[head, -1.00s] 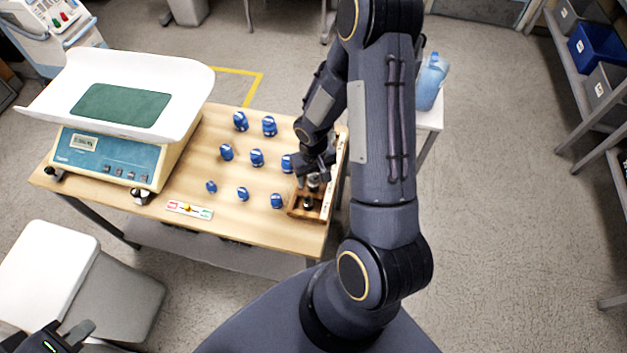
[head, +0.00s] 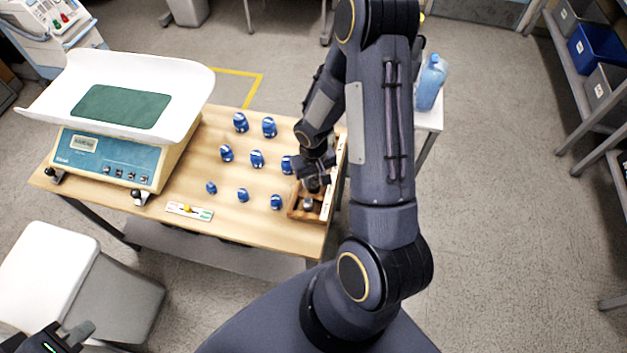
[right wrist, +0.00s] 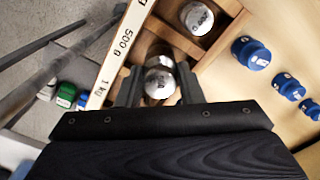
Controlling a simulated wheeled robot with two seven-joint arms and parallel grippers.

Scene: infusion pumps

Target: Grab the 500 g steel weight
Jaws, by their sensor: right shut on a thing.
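A wooden box (head: 293,212) stands at the table's right edge; its pale rim (right wrist: 117,55) is marked "500 g" and "1 kg" in the right wrist view. My right gripper (right wrist: 158,88) is shut on a steel weight (right wrist: 159,82) near these marks, at the box. I cannot read its top for sure, or tell whether it touches the box floor. Another steel weight (right wrist: 197,17) stands in the compartment beyond a divider; the head view shows it too (head: 308,204). My right gripper in the head view (head: 314,180) partly hides the box. My left gripper (head: 72,338) is at the bottom left, away from the table.
Several blue weights (head: 256,158) stand on the table left of the box. A baby scale (head: 118,120) with a white tray fills the table's left side. A small coloured strip (head: 189,211) lies at the front edge. A blue jug (head: 431,82) stands behind my right arm.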

